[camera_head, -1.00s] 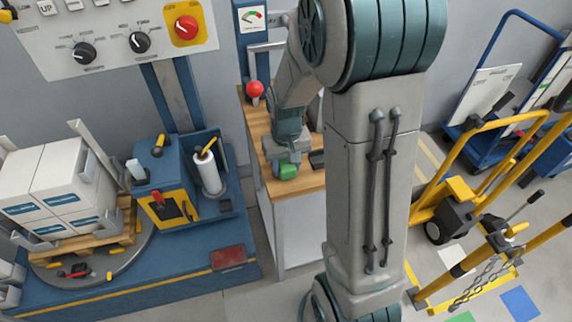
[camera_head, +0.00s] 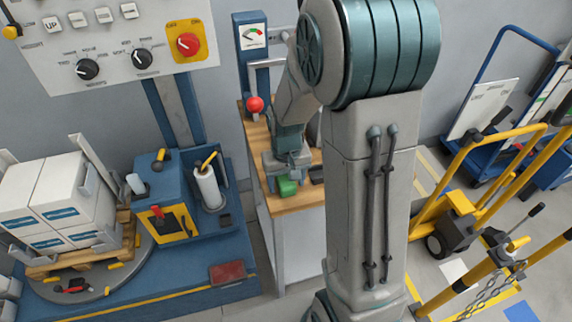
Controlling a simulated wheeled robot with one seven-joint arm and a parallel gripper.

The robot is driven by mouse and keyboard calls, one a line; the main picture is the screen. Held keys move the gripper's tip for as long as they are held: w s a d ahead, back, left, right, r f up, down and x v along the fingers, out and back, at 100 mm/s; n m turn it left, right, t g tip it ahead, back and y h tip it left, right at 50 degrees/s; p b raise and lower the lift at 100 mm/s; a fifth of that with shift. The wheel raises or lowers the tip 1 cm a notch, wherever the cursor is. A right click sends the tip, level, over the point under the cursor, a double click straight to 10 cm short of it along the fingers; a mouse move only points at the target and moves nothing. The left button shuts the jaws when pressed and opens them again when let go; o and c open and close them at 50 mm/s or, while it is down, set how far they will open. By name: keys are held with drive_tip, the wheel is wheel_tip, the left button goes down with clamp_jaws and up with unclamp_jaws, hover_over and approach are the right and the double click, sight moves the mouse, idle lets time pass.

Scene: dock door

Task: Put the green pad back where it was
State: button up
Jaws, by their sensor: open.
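A small green block (camera_head: 287,187), which looks like the green pad, is at the front of the wooden bench top (camera_head: 300,203). My gripper (camera_head: 286,180) points down right at it, with the jaws open. The fingers and the palm partly cover the green block. I cannot tell whether the fingers touch it or whether it lies flat on the wood.
A red ball-topped lever (camera_head: 255,105) stands at the bench's back left. A dark item (camera_head: 317,174) lies right of my gripper. Left are a blue machine (camera_head: 170,195) and stacked white boxes (camera_head: 60,190). Yellow-framed equipment (camera_head: 460,225) stands at right.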

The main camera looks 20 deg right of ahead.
sight(287, 182)
wheel_tip(287, 182, up, 12)
drive_tip(key=f, duration=0.1)
drive_tip(key=s+r+t, duration=0.1)
drive_tip(key=s+r, duration=0.1)
drive_tip(key=s, duration=0.5)
drive_tip(key=s+r+t, duration=0.2)
drive_tip(key=s, duration=0.4)
drive_tip(key=shift+s+r, duration=0.3)
drive_tip(key=shift+s, duration=0.05)
drive_tip(key=shift+a, duration=0.1)
idle(0.4)
